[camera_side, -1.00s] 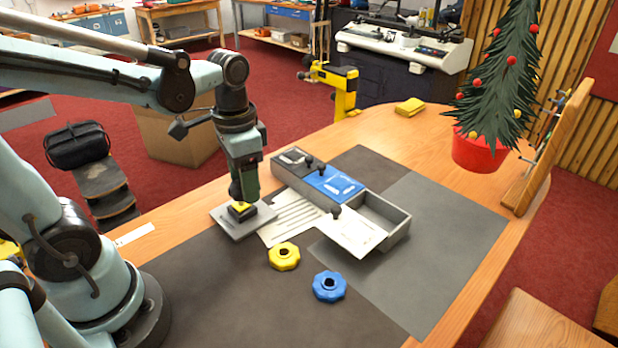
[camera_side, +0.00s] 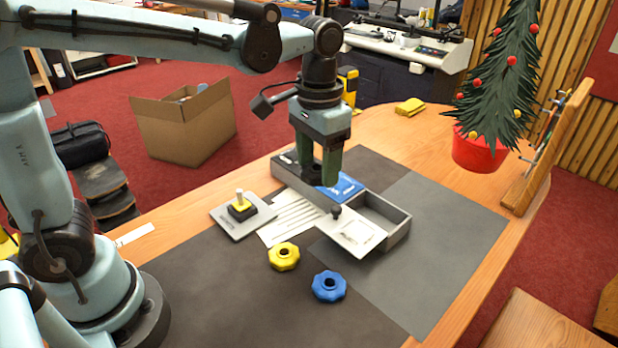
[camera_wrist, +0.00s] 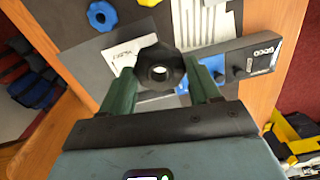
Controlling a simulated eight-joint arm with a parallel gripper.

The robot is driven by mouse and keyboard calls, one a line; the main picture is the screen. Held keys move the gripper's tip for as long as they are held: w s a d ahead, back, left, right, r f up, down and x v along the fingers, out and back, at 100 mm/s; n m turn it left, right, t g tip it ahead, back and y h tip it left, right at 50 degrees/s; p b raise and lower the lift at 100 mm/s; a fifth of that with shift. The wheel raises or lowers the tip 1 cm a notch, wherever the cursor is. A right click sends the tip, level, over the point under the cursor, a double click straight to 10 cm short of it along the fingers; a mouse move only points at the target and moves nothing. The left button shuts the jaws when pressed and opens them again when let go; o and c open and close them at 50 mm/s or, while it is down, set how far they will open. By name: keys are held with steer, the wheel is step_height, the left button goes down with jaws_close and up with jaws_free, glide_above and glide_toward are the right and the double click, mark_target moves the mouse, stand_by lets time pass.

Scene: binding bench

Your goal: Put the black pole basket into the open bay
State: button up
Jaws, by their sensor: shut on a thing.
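The black pole basket (camera_wrist: 148,76) is an eight-sided ring with a central hole, held between the two green fingers of my gripper (camera_wrist: 163,86). The open bay (camera_side: 385,222) is the empty compartment at the box's right end. A pale lid plate (camera_side: 350,236) with a black knob (camera_side: 336,211) lies in front of it, partly over its edge. In the wrist view the bay is mostly hidden by my gripper.
The blue lid (camera_side: 345,188) covers the middle bay. A base plate (camera_side: 226,222) with a pale post and yellow part stands left, beside a striped sheet (camera_side: 285,222). A yellow ring (camera_side: 284,257) and blue ring (camera_side: 329,286) lie in front. The grey mat right is clear (camera_side: 440,235).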

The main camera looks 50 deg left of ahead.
steer(key=w+d+f+n, duration=0.2)
steer(key=w+d+f, duration=0.35)
steer(key=w, duration=0.55)
steer(key=shift+d+f, duration=0.15)
steer(key=shift+f, duration=1.65)
steer(key=shift+d+f, duration=0.15)
steer(key=shift+f, duration=1.6)
steer(key=shift+f, duration=0.75)
steer(key=o, duration=1.1)
step_height(320, 180, up, 12)
steer(key=shift+f, duration=0.2)
